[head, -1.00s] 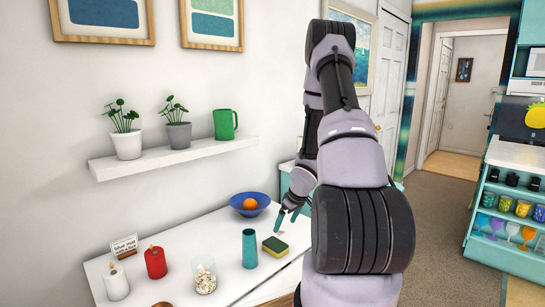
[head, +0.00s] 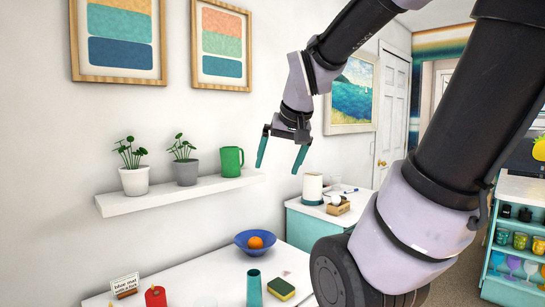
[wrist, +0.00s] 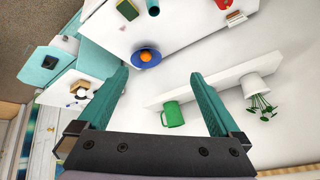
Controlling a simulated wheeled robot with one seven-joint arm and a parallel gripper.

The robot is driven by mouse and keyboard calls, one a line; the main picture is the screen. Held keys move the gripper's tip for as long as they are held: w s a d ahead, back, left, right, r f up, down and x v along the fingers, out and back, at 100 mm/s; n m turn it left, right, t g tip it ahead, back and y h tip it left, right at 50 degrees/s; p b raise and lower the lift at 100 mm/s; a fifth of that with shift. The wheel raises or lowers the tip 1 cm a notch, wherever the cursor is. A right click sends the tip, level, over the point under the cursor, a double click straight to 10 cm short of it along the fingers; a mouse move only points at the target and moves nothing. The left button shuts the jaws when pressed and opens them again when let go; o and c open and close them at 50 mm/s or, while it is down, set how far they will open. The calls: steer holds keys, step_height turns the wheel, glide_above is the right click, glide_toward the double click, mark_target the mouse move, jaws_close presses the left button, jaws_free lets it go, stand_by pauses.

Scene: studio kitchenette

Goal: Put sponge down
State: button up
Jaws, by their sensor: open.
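The sponge (head: 281,289), yellow-green with a dark top, lies on the white tabletop (head: 210,273), right of the teal cup (head: 254,288). It also shows in the wrist view (wrist: 128,10), at the top edge. My gripper (head: 282,170) is raised well above the table, in front of the wall. Its two teal fingers are spread apart with nothing between them. In the wrist view the fingers frame the wall and part of the shelf.
A blue bowl with an orange (head: 255,242) stands behind the sponge. A wall shelf (head: 180,195) with two potted plants and a green mug (head: 231,161) is left of my gripper. A teal cabinet (head: 315,225) holds a white roll (head: 312,188). A red candle (head: 155,297) is front left.

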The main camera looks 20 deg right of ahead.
steer(key=s+a+r+y, duration=0.2)
steer(key=s+a, duration=0.2)
steer(key=s, duration=0.1)
steer(key=shift+s+r, duration=0.15)
steer(key=shift+t, duration=0.3)
stand_by(0.9)
